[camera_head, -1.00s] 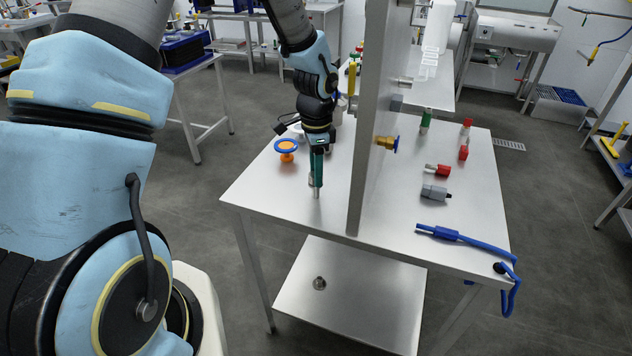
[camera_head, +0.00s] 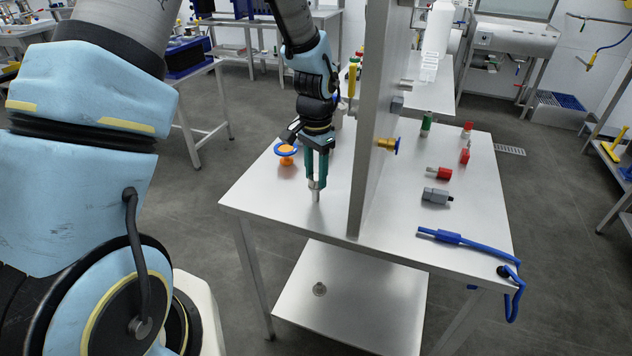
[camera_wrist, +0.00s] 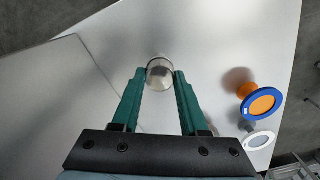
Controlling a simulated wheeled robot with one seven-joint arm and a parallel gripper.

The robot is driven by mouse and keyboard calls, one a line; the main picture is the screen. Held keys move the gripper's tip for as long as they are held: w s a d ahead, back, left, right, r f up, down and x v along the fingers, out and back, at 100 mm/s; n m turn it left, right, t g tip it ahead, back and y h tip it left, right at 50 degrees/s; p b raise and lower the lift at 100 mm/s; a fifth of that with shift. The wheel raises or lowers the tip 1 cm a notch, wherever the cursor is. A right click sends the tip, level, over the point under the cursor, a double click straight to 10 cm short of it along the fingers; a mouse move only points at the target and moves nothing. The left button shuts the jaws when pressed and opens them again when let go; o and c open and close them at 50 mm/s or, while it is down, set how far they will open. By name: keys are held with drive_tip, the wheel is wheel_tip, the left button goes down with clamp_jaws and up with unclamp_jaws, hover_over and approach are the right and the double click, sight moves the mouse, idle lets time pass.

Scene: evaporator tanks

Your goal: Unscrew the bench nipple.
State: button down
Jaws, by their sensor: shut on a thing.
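The bench nipple (camera_wrist: 160,73) is a round silver metal piece at the fingertips of my gripper (camera_wrist: 160,80) in the wrist view. In the head view the nipple (camera_head: 316,194) shows as a small grey cylinder standing upright on the steel bench (camera_head: 262,209). My gripper (camera_head: 316,184) points straight down over it, its green fingers shut on its upper part. Its lower end is at the bench top; the exact contact is not clear.
An orange part with a blue ring (camera_head: 286,152) stands left of my gripper, a white-ringed one (camera_wrist: 258,140) near it. An upright steel panel (camera_head: 372,130) with a brass valve (camera_head: 387,143) rises to the right. Beyond it lie red and grey fittings and a blue hose (camera_head: 455,238).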

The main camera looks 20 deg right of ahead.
drive_tip(key=n, duration=0.3)
drive_tip(key=shift+n, duration=1.1)
drive_tip(key=shift+n, duration=1.2)
drive_tip(key=n, duration=0.2)
drive_tip(key=shift+a+n, duration=0.1)
drive_tip(key=shift+n, duration=0.3)
